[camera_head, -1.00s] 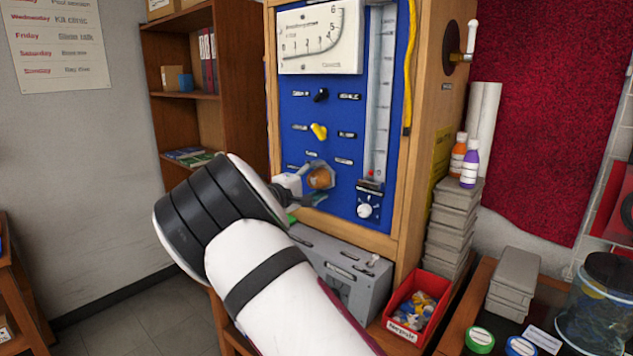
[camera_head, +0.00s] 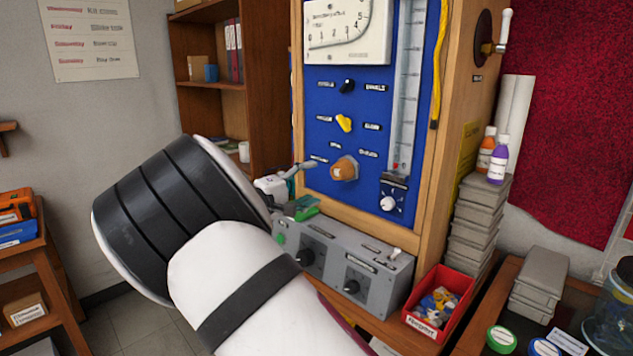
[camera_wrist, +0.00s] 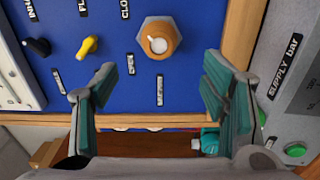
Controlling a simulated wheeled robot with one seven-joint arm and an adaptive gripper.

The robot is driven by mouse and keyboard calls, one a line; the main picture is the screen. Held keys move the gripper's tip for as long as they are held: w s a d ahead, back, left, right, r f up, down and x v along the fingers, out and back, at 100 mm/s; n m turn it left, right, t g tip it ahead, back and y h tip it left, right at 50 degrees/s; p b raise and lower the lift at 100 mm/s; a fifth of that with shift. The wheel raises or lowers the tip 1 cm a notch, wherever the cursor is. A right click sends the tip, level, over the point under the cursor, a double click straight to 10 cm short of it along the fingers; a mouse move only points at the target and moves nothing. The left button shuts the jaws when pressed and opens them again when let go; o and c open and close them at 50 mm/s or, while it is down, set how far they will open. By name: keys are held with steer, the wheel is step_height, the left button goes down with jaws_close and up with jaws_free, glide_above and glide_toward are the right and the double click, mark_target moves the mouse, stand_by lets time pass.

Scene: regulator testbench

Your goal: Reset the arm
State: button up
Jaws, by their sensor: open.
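My gripper (camera_head: 301,190) is in front of the lower left of the blue panel (camera_head: 390,85), beside an orange-brown hex knob (camera_head: 344,169). In the wrist view my gripper (camera_wrist: 153,82) has its two teal-padded fingers wide apart with nothing between them. The hex knob (camera_wrist: 158,38) lies beyond the fingertips, apart from them, with a pale round centre. My white and black arm covers the lower left of the head view.
A grey control box (camera_head: 345,262) stands on the bench under the panel. A red bin (camera_head: 440,305) of small parts is right of it. A yellow knob (camera_head: 344,123) and a black knob (camera_head: 347,86) sit above the hex knob. Stacked grey boxes (camera_head: 480,220) stand further right.

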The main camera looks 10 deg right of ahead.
steer(key=shift+a, duration=0.1)
steer(key=s+d+m+g+y, duration=0.55)
steer(key=s+d+g, duration=0.25)
steer(key=s+d, duration=0.9)
steer(key=s+a+y, duration=0.2)
steer(key=s+y, duration=0.1)
steer(key=s, duration=0.6)
steer(key=s+a+m+t+y, duration=0.1)
steer(key=s+a+y, duration=0.1)
steer(key=s, duration=0.8)
steer(key=s+a+t+y, duration=0.1)
steer(key=s+a+y, duration=0.2)
steer(key=s, duration=0.7)
steer(key=shift+f+y, duration=0.25)
steer(key=shift+y, duration=0.3)
steer(key=shift+m, duration=0.25)
